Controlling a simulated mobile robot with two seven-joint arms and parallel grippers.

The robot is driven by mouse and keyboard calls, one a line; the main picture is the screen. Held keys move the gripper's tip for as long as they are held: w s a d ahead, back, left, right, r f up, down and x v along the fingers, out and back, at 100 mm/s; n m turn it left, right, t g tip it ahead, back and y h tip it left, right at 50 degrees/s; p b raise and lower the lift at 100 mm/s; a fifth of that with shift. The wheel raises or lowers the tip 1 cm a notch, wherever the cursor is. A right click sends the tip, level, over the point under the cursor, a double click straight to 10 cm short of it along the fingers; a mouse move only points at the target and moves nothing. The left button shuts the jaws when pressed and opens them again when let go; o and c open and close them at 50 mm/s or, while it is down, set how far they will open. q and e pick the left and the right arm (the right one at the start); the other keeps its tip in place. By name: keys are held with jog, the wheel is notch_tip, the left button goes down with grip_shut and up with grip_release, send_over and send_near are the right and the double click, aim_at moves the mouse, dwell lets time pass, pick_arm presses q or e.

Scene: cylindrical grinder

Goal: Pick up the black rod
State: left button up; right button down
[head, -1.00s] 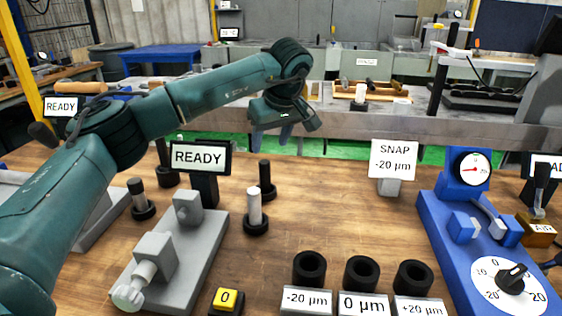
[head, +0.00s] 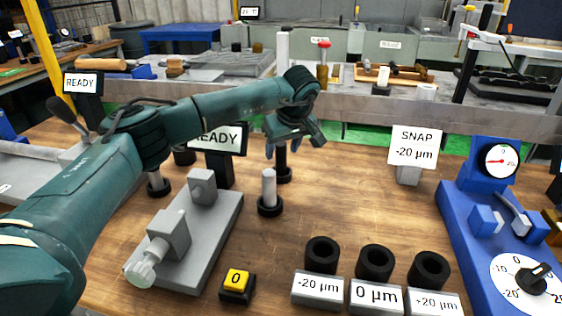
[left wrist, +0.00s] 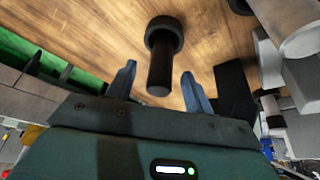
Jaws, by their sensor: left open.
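The black rod (head: 282,158) stands upright in a round black base on the wooden table, behind the silver rod. In the left wrist view the black rod (left wrist: 160,72) points toward the camera, between and beyond the two blue fingertips. My left gripper (head: 275,150) is open above and around the rod's upper part in the head view; contact cannot be made out. In the left wrist view my left gripper (left wrist: 160,85) has its fingers apart with nothing clasped. My right gripper does not show.
A silver rod (head: 269,187) stands in a black base just in front. A grey fixture (head: 200,245) and a READY screen (head: 238,140) are to the left. Three black cups (head: 375,262) with labels are at the front. A blue gauge stand (head: 470,225) is at right. The table's middle right is clear.

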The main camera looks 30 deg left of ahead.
pick_arm(q)
jog(key=x, duration=0.3)
jog(key=shift+r, duration=0.1)
grip_shut()
dwell(0.4)
jog(key=shift+r, duration=0.1)
